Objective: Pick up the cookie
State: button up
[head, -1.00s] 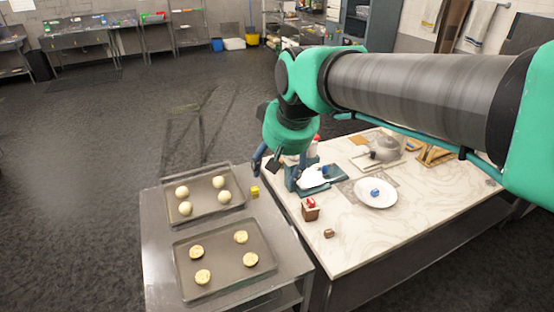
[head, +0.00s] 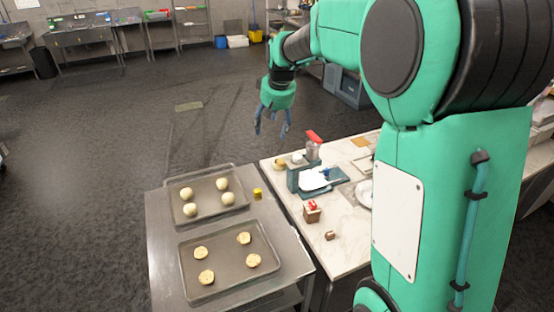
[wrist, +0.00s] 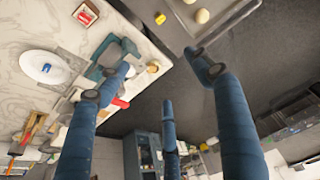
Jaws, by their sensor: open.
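Several round tan cookies lie apart on the near baking tray (head: 228,268) in the head view; one cookie (head: 206,277) is at its front left and another (head: 253,260) at its right. My gripper (head: 271,130) hangs in the air beyond the trays and the marble table's far left corner, well away from these cookies. Its fingers are spread and empty. In the wrist view my gripper's fingers (wrist: 160,78) are also apart with nothing between them. The near tray's cookies do not show in the wrist view.
A far tray (head: 208,212) holds several pale dough balls, with a yellow block (head: 258,193) beside it. The marble table (head: 290,208) holds a teal scale (head: 320,185), a red-topped bottle (head: 313,146), a small cake (head: 312,211) and a partly hidden plate (head: 364,194).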

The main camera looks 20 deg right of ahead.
jog(key=w+d+f+p, duration=0.2)
jog(key=w+d+f, duration=0.6)
jog(key=w+f, duration=0.3)
jog(key=w+d+f+g+p, duration=0.1)
jog(key=w+d+f+p, duration=0.1)
jog(key=w+d+f, duration=0.6)
jog(key=w+x, duration=0.1)
jog(key=x, duration=0.5)
jog(key=shift+w, duration=0.1)
send_over(282, 160)
jog(key=s, duration=0.2)
jog(key=shift+a+f, duration=0.1)
jog(key=shift+f, duration=4)
jog(key=shift+p+x, duration=0.45)
jog(key=shift+x, duration=2.15)
jog(key=shift+c, duration=0.5)
